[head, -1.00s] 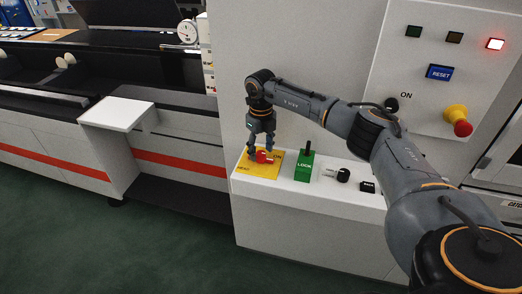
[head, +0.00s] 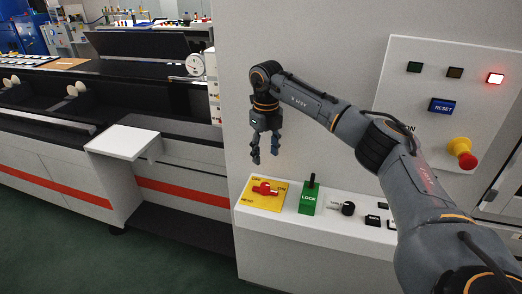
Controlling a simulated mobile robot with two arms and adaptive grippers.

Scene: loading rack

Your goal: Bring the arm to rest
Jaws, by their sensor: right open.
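My right gripper (head: 265,158) is in the head view, fingers pointing down and apart, empty. It hangs in the air above the yellow plate (head: 257,200) with the red rotary handle (head: 265,189), clear of both. The right arm comes in from the lower right, bent at the elbow, in front of the grey cabinet wall. The left gripper is not in view.
The white ledge (head: 330,214) also carries a green LOCK switch (head: 309,196) and a black knob (head: 348,208). On the wall panel are a lit red lamp (head: 495,78), a blue RESET button (head: 442,106) and a red emergency button (head: 466,159). A white shelf (head: 122,140) juts out at left.

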